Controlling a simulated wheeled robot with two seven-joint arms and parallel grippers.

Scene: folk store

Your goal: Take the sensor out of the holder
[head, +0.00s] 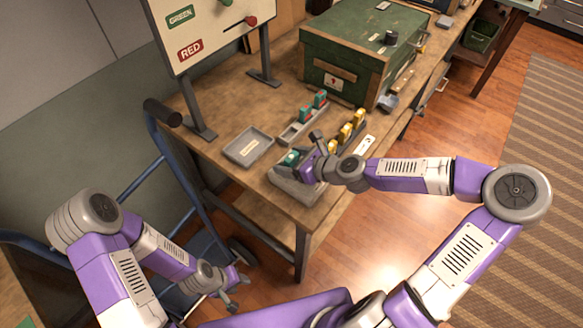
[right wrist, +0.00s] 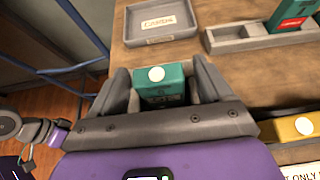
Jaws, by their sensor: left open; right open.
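A teal sensor (head: 291,157) with a round pale spot on top sits in a grey holder (head: 288,187) at the table's front edge. My right gripper (head: 301,160) is at this holder. In the right wrist view the sensor (right wrist: 162,90) stands between the two open fingers, one on each side; I cannot tell whether they touch it. Its lower part is hidden by my gripper. My left gripper (head: 232,288) is open and empty, low in front of the table and away from the holder.
A grey tray labelled CARDS (head: 247,147) lies left of the holder. Behind are a second grey holder (head: 290,134) with teal and red pieces and several yellow pieces (head: 345,132). A green chest (head: 345,65) and a sign board (head: 205,30) stand further back. A blue cart (head: 180,172) is at left.

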